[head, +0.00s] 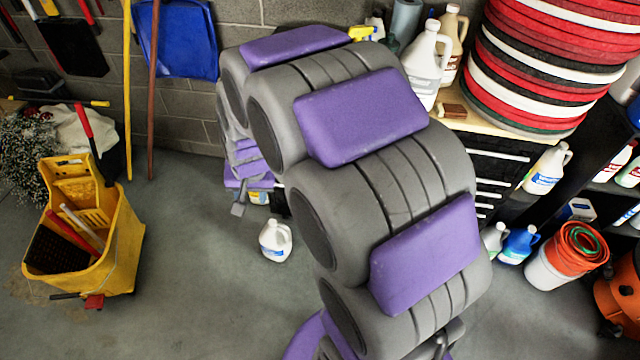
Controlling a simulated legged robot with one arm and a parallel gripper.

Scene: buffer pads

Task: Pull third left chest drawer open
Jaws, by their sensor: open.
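The chest (508,172) is dark with a light wooden top and stands against the back wall, behind and right of my arm. Several stacked drawers with pale handle strips show on its front, and they look shut. My large grey and purple arm covers the chest's left part, so I cannot make out the third left drawer. My gripper (246,195) is at the far end of the arm, left of the chest and apart from the visible drawers. It is partly hidden behind the arm links, and it is open. I see nothing held in it.
Round red, white and black pads (545,65) are stacked on the chest, beside white jugs (425,65). A white jug (275,240) stands on the floor below my gripper. A yellow mop bucket (95,245) is at left. A bucket (565,258) stands at right.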

